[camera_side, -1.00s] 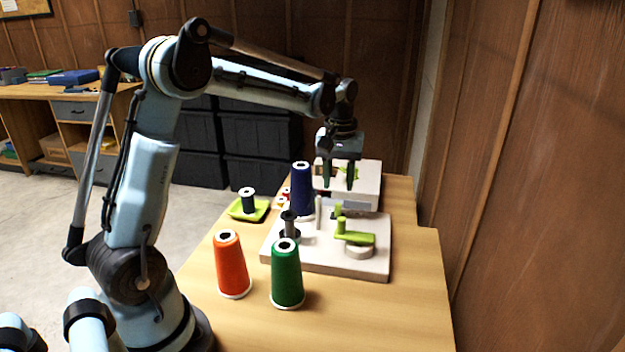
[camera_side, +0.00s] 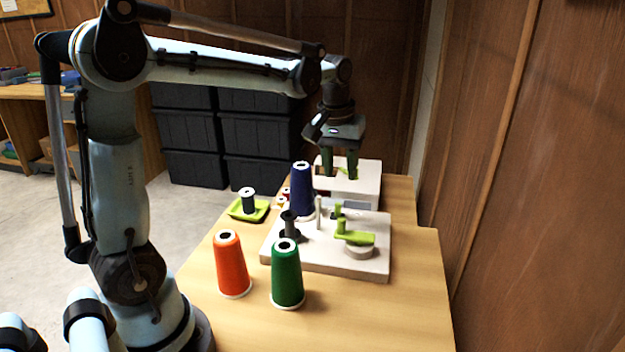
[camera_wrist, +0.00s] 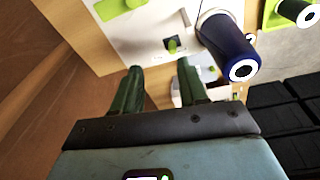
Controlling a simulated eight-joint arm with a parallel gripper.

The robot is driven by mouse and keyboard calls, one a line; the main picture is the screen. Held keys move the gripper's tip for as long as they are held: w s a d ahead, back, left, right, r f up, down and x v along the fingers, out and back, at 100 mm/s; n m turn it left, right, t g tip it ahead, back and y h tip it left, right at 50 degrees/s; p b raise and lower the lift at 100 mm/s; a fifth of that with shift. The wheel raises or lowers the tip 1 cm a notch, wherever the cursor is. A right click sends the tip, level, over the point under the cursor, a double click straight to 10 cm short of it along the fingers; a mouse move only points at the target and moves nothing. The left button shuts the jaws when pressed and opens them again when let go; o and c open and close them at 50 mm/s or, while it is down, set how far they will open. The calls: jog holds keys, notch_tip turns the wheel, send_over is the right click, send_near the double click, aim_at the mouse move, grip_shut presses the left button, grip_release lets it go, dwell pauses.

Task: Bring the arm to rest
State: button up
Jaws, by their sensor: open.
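My gripper (camera_side: 339,163) is open and empty, held in the air above the far part of the wooden table, in front of a white machine block (camera_side: 365,182). In the wrist view its two green fingers (camera_wrist: 160,85) are apart with nothing between them. A blue thread cone (camera_side: 301,190) stands upright on the white base plate (camera_side: 300,262), left of and nearer than my gripper. It also shows in the wrist view (camera_wrist: 228,45). The fingers do not appear to touch anything.
An orange cone (camera_side: 232,265) and a green cone (camera_side: 287,275) stand at the table's (camera_side: 400,310) near side. A green dish (camera_side: 248,209) holds a dark spool. A lime lever (camera_side: 355,236) sits on the base plate. A wooden wall (camera_side: 540,200) is at right; black bins (camera_side: 190,130) stand behind.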

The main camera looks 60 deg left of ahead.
jog(key=s+d+f+m+t, duration=0.2)
jog(key=s+d+m+t, duration=0.3)
jog(key=s+d+m, duration=0.2)
jog(key=s+d, duration=0.2)
jog(key=s, duration=0.2)
jog(key=shift+s+d+f+t, duration=0.3)
jog(key=shift+s+d, duration=0.05)
jog(key=shift+w, duration=0.1)
jog(key=shift+c, duration=0.2)
